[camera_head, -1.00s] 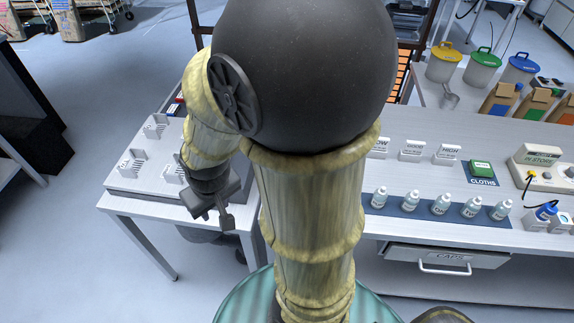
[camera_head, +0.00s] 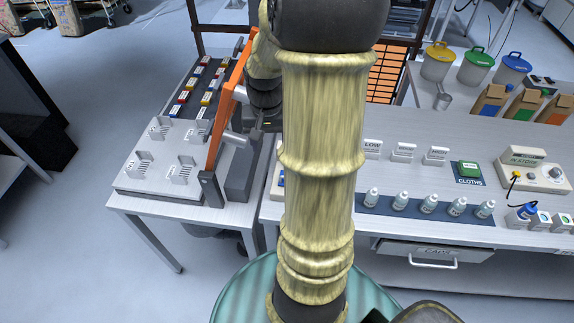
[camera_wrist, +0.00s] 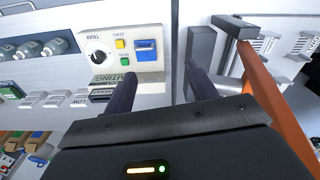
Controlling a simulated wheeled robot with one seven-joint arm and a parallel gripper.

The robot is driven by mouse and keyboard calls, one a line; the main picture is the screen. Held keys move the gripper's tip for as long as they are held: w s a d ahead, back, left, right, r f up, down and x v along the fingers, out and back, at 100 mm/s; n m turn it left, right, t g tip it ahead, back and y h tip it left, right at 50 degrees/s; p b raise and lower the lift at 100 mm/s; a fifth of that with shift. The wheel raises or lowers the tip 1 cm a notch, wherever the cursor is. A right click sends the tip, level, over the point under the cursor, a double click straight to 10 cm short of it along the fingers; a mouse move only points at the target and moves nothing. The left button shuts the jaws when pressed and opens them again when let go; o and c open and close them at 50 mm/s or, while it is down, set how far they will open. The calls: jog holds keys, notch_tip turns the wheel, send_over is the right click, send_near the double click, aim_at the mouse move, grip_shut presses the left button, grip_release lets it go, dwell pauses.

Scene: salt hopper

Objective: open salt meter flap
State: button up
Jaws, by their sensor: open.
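In the wrist view a pale meter box (camera_wrist: 105,65) on the bench carries a black dial, a yellow button, a green button and a blue flap-like panel (camera_wrist: 147,50). The blue panel looks closed, but I cannot be sure it is the salt meter flap. My gripper (camera_wrist: 160,87) is open and empty, its two dark fingers apart. The panel shows between the fingers, beyond their tips, with no visible contact.
A slanted orange bar (camera_head: 222,115) stands close left of my gripper; it also shows in the wrist view (camera_wrist: 272,100). A grey rack plate (camera_head: 150,180) lies left. Several small bottles (camera_head: 428,203) stand on a blue strip at right. White label cards (camera_head: 404,153) stand behind them.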

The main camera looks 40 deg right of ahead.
jog(key=d, duration=0.1)
jog(key=d+r+m, duration=0.1)
jog(key=d, duration=0.1)
jog(key=s+d+r+m+p, duration=0.1)
jog(key=d, duration=0.1)
jog(key=shift+s, duration=0.1)
jog(key=shift+f, duration=0.1)
notch_tip(320, 180, down, 17)
jog(key=shift+a+f, duration=0.1)
jog(key=shift+f, duration=0.05)
dwell(0.4)
jog(key=c, duration=0.8)
